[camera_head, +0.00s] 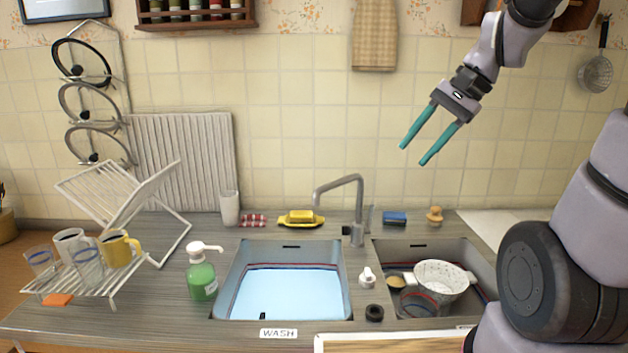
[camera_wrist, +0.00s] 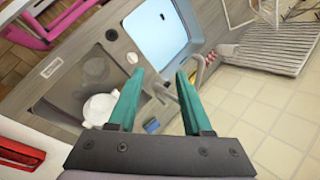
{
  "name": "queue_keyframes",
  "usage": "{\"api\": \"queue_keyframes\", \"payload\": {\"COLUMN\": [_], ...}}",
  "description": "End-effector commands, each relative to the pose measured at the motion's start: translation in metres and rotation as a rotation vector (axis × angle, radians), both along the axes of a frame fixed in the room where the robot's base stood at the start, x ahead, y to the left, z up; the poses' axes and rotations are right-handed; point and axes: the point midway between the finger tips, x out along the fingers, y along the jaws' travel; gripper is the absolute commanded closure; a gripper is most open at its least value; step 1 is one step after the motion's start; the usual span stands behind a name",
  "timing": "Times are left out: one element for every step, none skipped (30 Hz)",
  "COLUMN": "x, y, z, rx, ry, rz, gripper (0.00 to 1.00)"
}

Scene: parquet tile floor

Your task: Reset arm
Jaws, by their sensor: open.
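My gripper (camera_head: 412,151) is open and empty, raised in the air in front of the tiled wall, above and right of the tap. Its teal fingers point down and left. In the wrist view my gripper (camera_wrist: 160,76) also shows with its fingers apart and nothing between them. The counter with the sinks lies below it there.
Below are a filled left sink (camera_head: 283,290), a tap (camera_head: 345,190), and a right sink holding a white colander (camera_head: 441,279). A green soap bottle (camera_head: 201,273) and dish rack (camera_head: 112,270) stand left. A ladle-like strainer (camera_head: 597,70) hangs at right.

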Motion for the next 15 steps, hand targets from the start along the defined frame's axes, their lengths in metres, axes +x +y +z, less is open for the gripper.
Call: {"api": "queue_keyframes", "payload": {"x": [-0.009, -0.013, -0.018, -0.022, -0.026, -0.031, -0.034, -0.038, -0.042, -0.044, -0.047, -0.05, -0.051, -0.053, -0.055], "y": [-0.003, -0.005, -0.009, -0.012, -0.014, -0.018, -0.021, -0.024, -0.027, -0.03, -0.032, -0.035, -0.036, -0.038, -0.04], "z": [0.008, 0.011, 0.016, 0.02, 0.024, 0.029, 0.033, 0.037, 0.042, 0.045, 0.048, 0.052, 0.055, 0.057, 0.06], "rx": [-0.051, -0.082, -0.123, -0.154, -0.186, -0.225, -0.253, -0.28, -0.315, -0.338, -0.359, -0.385, -0.402, -0.415, -0.432], "ry": [-0.059, -0.09, -0.133, -0.167, -0.201, -0.244, -0.277, -0.31, -0.351, -0.379, -0.405, -0.437, -0.459, -0.476, -0.498], "rz": [0.025, 0.036, 0.052, 0.064, 0.076, 0.089, 0.098, 0.107, 0.118, 0.124, 0.129, 0.137, 0.141, 0.144, 0.148], "gripper": [0.5, 0.5, 0.5, 0.5, 0.5, 0.5, 0.5, 0.5, 0.5, 0.5, 0.5, 0.5, 0.5, 0.5, 0.5]}}
